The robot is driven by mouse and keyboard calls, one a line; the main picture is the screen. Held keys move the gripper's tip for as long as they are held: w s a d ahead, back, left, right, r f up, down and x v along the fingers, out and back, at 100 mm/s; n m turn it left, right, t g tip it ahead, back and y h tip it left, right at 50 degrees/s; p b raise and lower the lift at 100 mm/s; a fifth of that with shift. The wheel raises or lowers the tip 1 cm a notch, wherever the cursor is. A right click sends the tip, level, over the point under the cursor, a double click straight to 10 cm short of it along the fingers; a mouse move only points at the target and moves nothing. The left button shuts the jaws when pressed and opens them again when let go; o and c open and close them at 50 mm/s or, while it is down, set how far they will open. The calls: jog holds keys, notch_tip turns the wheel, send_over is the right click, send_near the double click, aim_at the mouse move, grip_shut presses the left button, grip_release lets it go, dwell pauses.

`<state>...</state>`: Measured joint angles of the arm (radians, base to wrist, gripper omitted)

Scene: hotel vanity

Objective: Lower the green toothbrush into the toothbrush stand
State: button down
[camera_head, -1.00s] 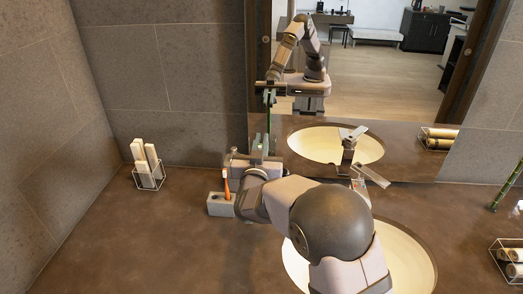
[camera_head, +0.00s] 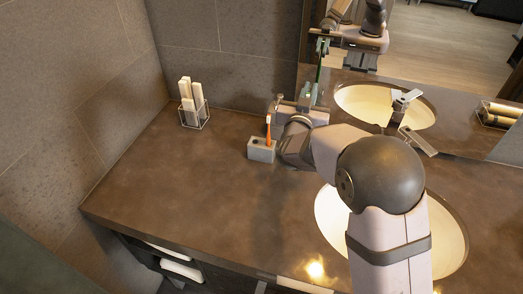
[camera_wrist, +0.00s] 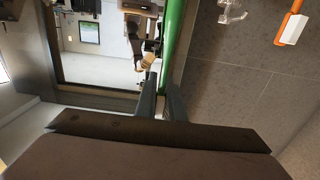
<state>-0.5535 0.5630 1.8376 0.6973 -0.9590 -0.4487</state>
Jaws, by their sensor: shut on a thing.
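The green toothbrush (camera_wrist: 171,45) is held between my gripper's fingers (camera_wrist: 160,100) in the wrist view, its upper part running out of the top of the picture. In the head view a thin green upright line shows above my gripper (camera_head: 300,108); part of it may be the mirror reflection. The grey toothbrush stand (camera_head: 261,151) sits on the counter to the left of and nearer than my gripper. An orange toothbrush (camera_head: 268,131) stands upright in it; its orange and white end also shows in the wrist view (camera_wrist: 292,28). The green brush's lower end is hidden.
A wire holder (camera_head: 205,116) with white items stands at the back left. The mirror (camera_head: 345,75) is close behind my gripper. A sink (camera_head: 330,215) and faucet (camera_head: 418,141) are to the right, partly behind my arm. The counter's left front is clear.

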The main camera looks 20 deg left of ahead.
jog(key=a+f+n+g+y+p, duration=0.1)
jog(key=a+n+y, duration=0.4)
jog(key=a, duration=1.2)
jog(key=y+p, duration=0.1)
jog(key=y, duration=0.1)
jog(key=shift+s+g+y+p, duration=0.2)
jog(key=shift+g+y+p, duration=0.1)
jog(key=shift+p, duration=0.05)
jog(key=shift+d+f, duration=0.1)
jog(key=shift+f, duration=0.1)
notch_tip(320, 180, down, 7)
jog(key=b, duration=0.6)
jog(key=shift+f, duration=0.15)
